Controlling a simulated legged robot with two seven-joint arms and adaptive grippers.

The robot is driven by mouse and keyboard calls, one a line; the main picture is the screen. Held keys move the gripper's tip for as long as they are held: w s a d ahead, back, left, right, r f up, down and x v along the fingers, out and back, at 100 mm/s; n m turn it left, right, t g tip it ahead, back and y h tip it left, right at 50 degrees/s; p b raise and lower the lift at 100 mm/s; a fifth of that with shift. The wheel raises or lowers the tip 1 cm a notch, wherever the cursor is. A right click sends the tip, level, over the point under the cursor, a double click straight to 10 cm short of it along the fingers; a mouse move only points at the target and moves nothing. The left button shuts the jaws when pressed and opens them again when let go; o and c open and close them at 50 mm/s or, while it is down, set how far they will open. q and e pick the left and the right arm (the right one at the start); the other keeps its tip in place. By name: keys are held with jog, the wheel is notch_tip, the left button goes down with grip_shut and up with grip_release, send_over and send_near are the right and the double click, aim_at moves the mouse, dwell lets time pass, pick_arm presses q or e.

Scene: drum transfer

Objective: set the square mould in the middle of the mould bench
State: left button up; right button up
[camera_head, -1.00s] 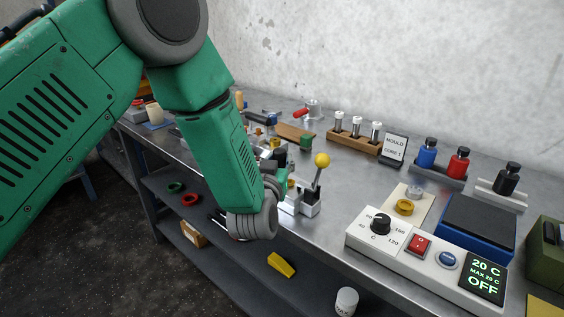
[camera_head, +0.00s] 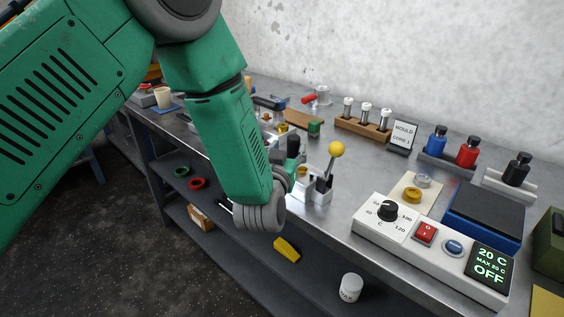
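The steel bench (camera_head: 330,225) runs along the wall from the left to the lower right. My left arm comes in from the left, and its wrist hangs over the bench's front edge. My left gripper (camera_head: 295,167) is mostly hidden behind that wrist; only dark parts show beside a small press with a yellow ball knob (camera_head: 337,149). I cannot tell whether it is open, shut or touching anything. I cannot pick out the square mould for certain; the arm covers part of the bench. My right gripper is not in view.
A white control box (camera_head: 430,245) reads 20 C and OFF. Behind it are a blue scale (camera_head: 485,215), bottles and a sign (camera_head: 402,135) reading MOULD CORE 1. A wooden rack (camera_head: 363,128) stands near the wall. The lower shelf holds a yellow wedge (camera_head: 286,249) and a white tub (camera_head: 350,288).

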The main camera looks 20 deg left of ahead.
pick_arm(q)
jog(key=s+d, duration=0.3)
jog(key=s, duration=0.7)
jog(key=s+a+f+m+g+h, duration=0.15)
jog(key=s+f+g, duration=0.35)
jog(key=f, duration=0.5)
jog(key=s+a+f+g+h, duration=0.1)
jog(key=s+a+f+g, duration=0.15)
jog(key=s+f, duration=0.55)
jog(key=s+a+f+g, duration=0.2)
jog(key=s+f+g, duration=0.2)
jog(key=s, duration=0.5)
jog(key=s+a+f+g, duration=0.2)
jog(key=s+f+g, duration=0.3)
jog(key=s+f, duration=0.2)
jog(key=shift+s+f+m, duration=0.25)
jog(key=shift+s+m, duration=0.2)
jog(key=shift+s, duration=0.5)
jog(key=shift+g, duration=0.25)
